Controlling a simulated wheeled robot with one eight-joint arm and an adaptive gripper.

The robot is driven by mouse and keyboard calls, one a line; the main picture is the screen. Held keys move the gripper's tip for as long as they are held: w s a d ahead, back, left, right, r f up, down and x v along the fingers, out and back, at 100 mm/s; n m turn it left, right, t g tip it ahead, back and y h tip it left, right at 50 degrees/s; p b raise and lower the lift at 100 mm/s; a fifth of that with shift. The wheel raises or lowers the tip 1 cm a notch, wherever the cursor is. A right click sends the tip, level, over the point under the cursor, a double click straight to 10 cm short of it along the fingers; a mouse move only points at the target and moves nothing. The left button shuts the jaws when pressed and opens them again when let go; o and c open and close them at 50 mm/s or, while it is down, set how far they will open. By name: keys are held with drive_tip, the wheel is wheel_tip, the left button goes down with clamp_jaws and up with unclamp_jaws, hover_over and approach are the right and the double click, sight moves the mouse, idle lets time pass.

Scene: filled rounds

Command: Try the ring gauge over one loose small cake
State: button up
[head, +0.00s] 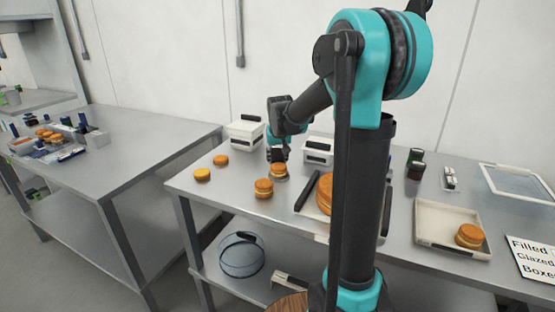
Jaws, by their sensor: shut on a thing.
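My gripper (278,153) points down over a small orange-brown cake (279,170) near the middle of the bench. It is shut on a small dark thing that appears to be the ring gauge. A grey edge shows low around this cake, but whether the ring is around it or just beside it is too small to tell. Another small cake (264,188), apparently layered, stands in front, close by. Two flat round cakes (202,174) and (220,160) lie loose to the left. The jaw tips are hard to make out.
White boxes (246,135) stand behind my gripper. My arm partly hides larger cakes (324,192). A pale tray (440,215) with a layered cake (469,235), dark jars (415,164) and a sign (533,257) are at right. The bench's left front is clear.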

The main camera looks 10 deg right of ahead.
drive_tip(key=shift+r, duration=4.9)
